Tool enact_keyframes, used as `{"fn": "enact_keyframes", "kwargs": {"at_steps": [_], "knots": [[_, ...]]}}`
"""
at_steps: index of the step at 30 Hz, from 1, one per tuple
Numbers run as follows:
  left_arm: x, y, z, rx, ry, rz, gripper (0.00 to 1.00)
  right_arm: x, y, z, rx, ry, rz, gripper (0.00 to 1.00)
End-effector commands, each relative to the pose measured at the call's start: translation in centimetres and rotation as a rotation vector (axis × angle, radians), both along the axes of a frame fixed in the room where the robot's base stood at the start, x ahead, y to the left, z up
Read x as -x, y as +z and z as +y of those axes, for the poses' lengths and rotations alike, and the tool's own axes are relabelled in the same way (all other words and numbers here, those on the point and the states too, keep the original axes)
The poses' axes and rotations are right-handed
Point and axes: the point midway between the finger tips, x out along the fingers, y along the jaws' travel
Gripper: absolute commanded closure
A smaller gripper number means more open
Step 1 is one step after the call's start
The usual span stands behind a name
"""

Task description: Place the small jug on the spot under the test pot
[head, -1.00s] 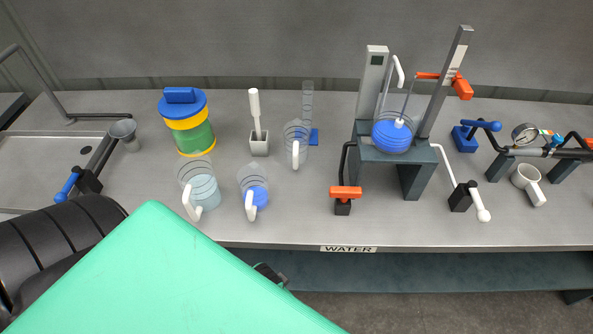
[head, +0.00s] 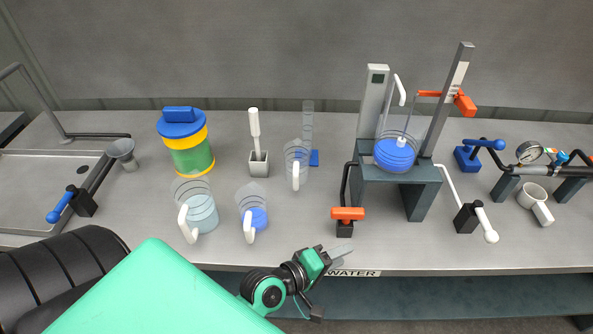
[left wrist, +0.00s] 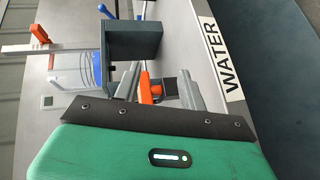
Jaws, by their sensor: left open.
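Several clear jugs with white handles stand on the bench in the head view. One holding blue liquid (head: 252,215) is smaller than the one with pale liquid (head: 203,212) to its left. Another clear jug (head: 295,157) stands behind; I cannot tell which is the task's small jug. A clear pot with blue liquid (head: 394,154), likely the test pot, sits on a dark stand (head: 424,196). The spot beneath is not distinguishable. My left gripper (head: 335,256) is open and empty at the bench's front edge, right of the jugs; its fingers show in the left wrist view (left wrist: 163,92).
An orange-handled valve (head: 347,214) stands just behind my left gripper. A black valve with a white lever (head: 470,217) and a white mug (head: 535,203) are at the right. A blue-lidded canister (head: 184,143) is at the back left. The WATER label (head: 354,273) marks the front edge.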

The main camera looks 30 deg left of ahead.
Motion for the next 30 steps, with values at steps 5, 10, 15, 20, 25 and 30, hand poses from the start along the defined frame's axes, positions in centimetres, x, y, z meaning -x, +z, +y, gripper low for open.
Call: {"fn": "enact_keyframes", "kwargs": {"at_steps": [5, 10, 15, 20, 25, 30], "knots": [[-3.3, 2.2, 2.7, 0.522, 0.276, -0.072, 0.58, 0.2, 0.0, 0.1, 0.000, -0.001, 0.003, 0.64], [-4.7, 2.3, 7.1, 1.001, 0.531, -0.142, 0.58, 0.2, 0.0, 0.1, 0.000, 0.000, 0.004, 0.64], [-4.7, 0.6, 11.1, 1.379, 0.746, -0.214, 0.58, 0.2, 0.0, 0.1, 0.000, 0.000, 0.004, 0.64], [-3.9, -1.5, 13.6, 1.624, 0.899, -0.277, 0.58, 0.2, 0.0, 0.1, 0.000, 0.000, 0.003, 0.64], [-3.8, -2.3, 14.8, 1.718, 0.962, -0.311, 0.58, 0.1, 0.2, 0.1, -0.001, 0.000, 0.001, 0.64], [-5.9, -2.0, 16.1, 1.719, 0.962, -0.313, 0.58, 0.3, 1.1, 0.0, 0.000, 0.001, 0.000, 0.64]]}}
